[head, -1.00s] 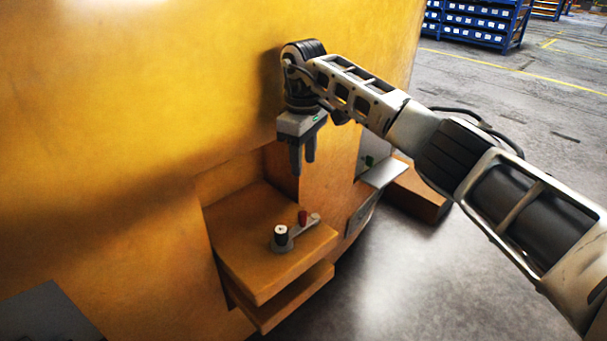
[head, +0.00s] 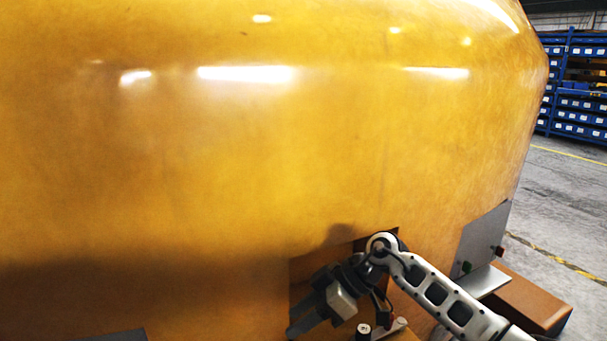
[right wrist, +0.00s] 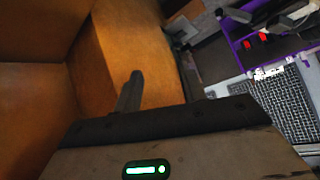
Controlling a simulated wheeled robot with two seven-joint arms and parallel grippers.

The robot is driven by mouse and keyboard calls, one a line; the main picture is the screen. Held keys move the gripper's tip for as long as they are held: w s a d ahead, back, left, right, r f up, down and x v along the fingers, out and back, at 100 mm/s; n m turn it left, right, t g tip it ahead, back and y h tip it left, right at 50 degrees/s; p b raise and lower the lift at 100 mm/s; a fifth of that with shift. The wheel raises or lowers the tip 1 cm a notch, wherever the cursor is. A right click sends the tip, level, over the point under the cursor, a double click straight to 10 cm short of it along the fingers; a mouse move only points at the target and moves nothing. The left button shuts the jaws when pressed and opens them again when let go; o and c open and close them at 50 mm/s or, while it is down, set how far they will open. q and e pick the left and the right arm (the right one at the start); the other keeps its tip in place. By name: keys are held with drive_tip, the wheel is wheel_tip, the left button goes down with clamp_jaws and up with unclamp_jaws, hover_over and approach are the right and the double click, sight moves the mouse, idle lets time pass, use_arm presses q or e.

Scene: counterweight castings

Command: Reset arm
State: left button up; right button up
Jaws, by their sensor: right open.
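My right arm (head: 440,300) comes in from the lower right of the head view, bent at a joint in front of the recess in the big yellow casting (head: 330,160). My right gripper (head: 305,320) is open and empty, its fingers pointing down and to the left, close to the casting. In the right wrist view its grey palm (right wrist: 165,145) with a green light fills the bottom, and one dark finger (right wrist: 130,92) shows before orange-brown surfaces. The other finger cannot be made out there. My left gripper is not in view.
A knob with a white top (head: 363,330) is just right of the gripper, at the bottom edge. A grey panel (head: 482,240) and a brown block (head: 530,300) stand at right. Blue shelving (head: 580,105) is far off. A purple frame (right wrist: 262,45) shows in the wrist view.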

drive_tip(key=s+a+r+m+t+y, duration=0.1)
drive_tip(key=s+a+r+t+y, duration=0.45)
drive_tip(key=y, duration=0.35)
drive_tip(key=s+d+f+m+t+h+p, duration=0.2)
drive_tip(key=d+f+m+t+h, duration=0.3)
drive_tip(key=d+m+t+h, duration=0.55)
drive_tip(key=s+d+f+m+g+h, duration=0.1)
drive_tip(key=s+d+f+g+h, duration=0.1)
drive_tip(key=s+d+f, duration=0.2)
drive_tip(key=s+d+f+m+g+h, duration=0.1)
drive_tip(key=s+d+f+g+h, duration=0.1)
drive_tip(key=s+d+f, duration=0.2)
drive_tip(key=s+f, duration=0.3)
drive_tip(key=s, duration=0.3)
drive_tip(key=shift+s+d+f+m+h, duration=0.2)
drive_tip(key=shift+s+f+m+h, duration=0.1)
drive_tip(key=shift+s+m+h, duration=0.05)
